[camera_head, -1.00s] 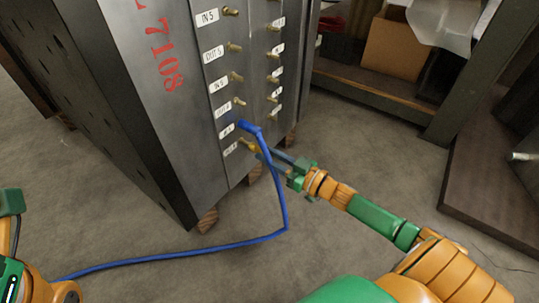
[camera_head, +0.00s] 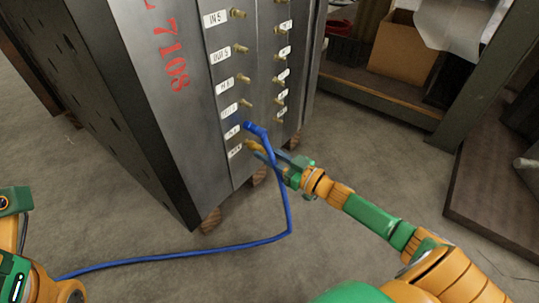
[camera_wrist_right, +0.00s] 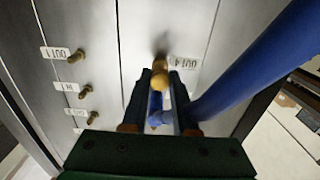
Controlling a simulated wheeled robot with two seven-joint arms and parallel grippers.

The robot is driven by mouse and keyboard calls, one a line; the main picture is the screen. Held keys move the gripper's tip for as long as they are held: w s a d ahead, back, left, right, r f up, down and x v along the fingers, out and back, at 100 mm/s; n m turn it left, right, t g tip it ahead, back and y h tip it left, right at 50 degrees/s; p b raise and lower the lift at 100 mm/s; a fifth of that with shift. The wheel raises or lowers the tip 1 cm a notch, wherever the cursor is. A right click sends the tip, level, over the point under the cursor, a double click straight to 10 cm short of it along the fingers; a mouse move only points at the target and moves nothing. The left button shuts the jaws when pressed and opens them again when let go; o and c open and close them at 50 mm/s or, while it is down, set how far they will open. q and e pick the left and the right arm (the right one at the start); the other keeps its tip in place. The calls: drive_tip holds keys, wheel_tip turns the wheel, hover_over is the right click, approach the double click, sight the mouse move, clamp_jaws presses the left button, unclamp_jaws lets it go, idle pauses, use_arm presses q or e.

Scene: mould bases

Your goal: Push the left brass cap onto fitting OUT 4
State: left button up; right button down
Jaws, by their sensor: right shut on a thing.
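My right gripper (camera_head: 262,153) is at the lowest label of the left column on the steel block's grey face. In the right wrist view, its jaws (camera_wrist_right: 163,88) are shut on a small brass cap (camera_wrist_right: 160,70). The cap points at the face beside the label OUT 4 (camera_wrist_right: 183,64), which appears upside down. The cap hides the fitting behind it, so I cannot tell how far it sits on. In the head view, the brass (camera_head: 251,145) shows just beyond the fingertips. Only parts of my left arm show at the left edge.
A blue hose (camera_head: 276,190) leaves a fitting just above, passes by my right gripper and runs left along the floor. It also shows close in the right wrist view (camera_wrist_right: 245,75). Other brass fittings (camera_head: 241,48) stick out of the steel block (camera_head: 180,120). A shelf with a cardboard box (camera_head: 405,50) stands behind.

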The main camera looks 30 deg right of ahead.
drive_tip(key=shift+w, duration=0.2)
drive_tip(key=shift+w+a, duration=0.15)
drive_tip(key=shift+w, duration=0.1)
idle(0.3)
drive_tip(key=shift+c, duration=1)
unclamp_jaws()
drive_tip(key=shift+p+v, duration=0.8)
drive_tip(key=shift+v, duration=0.4)
drive_tip(key=p+v, duration=0.2)
drive_tip(key=v, duration=0.2)
drive_tip(key=shift+s, duration=0.3)
